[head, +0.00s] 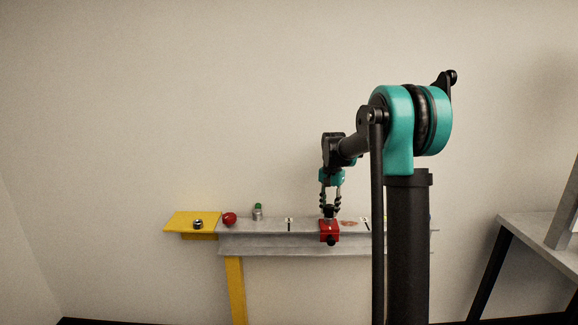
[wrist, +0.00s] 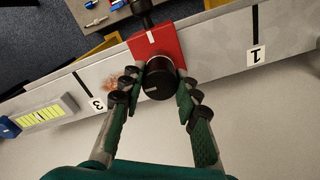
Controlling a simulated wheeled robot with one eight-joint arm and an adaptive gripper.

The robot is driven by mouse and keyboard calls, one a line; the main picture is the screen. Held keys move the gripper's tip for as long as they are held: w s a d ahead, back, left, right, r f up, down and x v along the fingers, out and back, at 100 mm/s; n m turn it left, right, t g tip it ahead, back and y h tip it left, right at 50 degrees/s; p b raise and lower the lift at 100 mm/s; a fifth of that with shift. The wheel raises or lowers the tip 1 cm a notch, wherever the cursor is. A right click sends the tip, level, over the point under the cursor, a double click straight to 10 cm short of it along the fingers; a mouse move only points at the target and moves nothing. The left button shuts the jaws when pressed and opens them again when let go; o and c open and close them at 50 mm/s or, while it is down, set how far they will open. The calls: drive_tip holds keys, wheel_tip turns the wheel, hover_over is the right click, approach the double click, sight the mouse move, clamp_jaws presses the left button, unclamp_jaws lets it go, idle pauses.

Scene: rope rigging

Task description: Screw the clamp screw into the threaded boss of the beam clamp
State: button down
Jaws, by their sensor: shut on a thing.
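The red beam clamp (head: 329,233) sits on the grey beam (head: 270,228), and its red block (wrist: 168,48) also shows in the wrist view. The clamp screw's black knob (wrist: 158,88) has a pale mark on its top and stands over the near part of the clamp. My gripper (wrist: 162,80) is shut on the knob, one finger on each side. In the head view my gripper (head: 330,205) points down from above at the clamp. The screw's thread and the boss are hidden under the knob, so I cannot tell how deep the screw sits.
A dark-legged table (head: 535,228) stands right.

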drive_tip(key=m, duration=0.5)
drive_tip(key=shift+m, duration=0.3)
drive_tip(key=m, duration=0.6)
drive_tip(key=m, duration=0.6)
idle(0.5)
drive_tip(key=m, duration=0.6)
